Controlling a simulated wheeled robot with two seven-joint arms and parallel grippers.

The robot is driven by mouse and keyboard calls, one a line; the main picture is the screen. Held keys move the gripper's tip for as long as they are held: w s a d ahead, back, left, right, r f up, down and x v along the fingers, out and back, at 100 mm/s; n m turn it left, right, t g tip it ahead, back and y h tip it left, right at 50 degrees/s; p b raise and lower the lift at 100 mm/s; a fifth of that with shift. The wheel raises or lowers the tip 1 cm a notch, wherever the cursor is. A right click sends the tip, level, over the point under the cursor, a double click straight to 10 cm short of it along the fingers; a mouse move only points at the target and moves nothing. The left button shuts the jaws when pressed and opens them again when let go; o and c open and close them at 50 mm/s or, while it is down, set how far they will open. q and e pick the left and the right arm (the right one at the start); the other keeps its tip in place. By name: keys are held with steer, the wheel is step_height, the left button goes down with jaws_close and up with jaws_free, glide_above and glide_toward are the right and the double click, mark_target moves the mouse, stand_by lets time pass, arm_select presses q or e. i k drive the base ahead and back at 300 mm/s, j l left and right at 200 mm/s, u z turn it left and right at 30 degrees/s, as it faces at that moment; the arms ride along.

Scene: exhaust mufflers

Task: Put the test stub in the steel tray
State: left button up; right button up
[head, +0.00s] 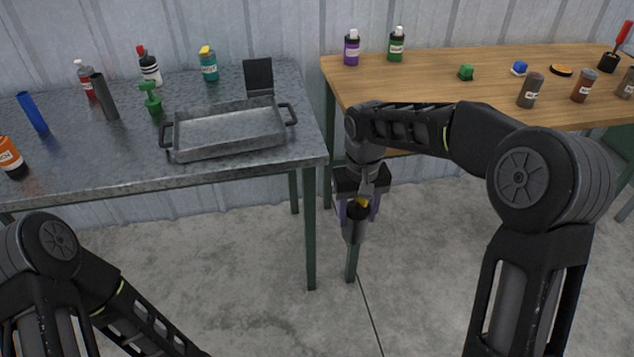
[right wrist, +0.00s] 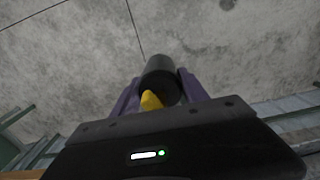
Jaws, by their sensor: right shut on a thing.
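The steel tray (head: 230,145) sits empty near the right front of the grey metal table, with a dark handle at each end. My right gripper (head: 358,207) points down over the open floor between the two tables, to the right of the tray. It is shut on a dark cylinder (head: 354,231), which looks like the test stub. In the right wrist view the cylinder (right wrist: 160,78) sits between the purple fingers (right wrist: 158,92), with a yellow piece at its near end. My left arm shows at the lower left, but its gripper is out of view.
The wooden table (head: 430,85) holds bottles and small blocks.

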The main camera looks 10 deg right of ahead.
mark_target(240, 129)
steer(key=u, duration=1.25)
steer(key=i+l, duration=0.1)
steer(key=i, duration=0.3)
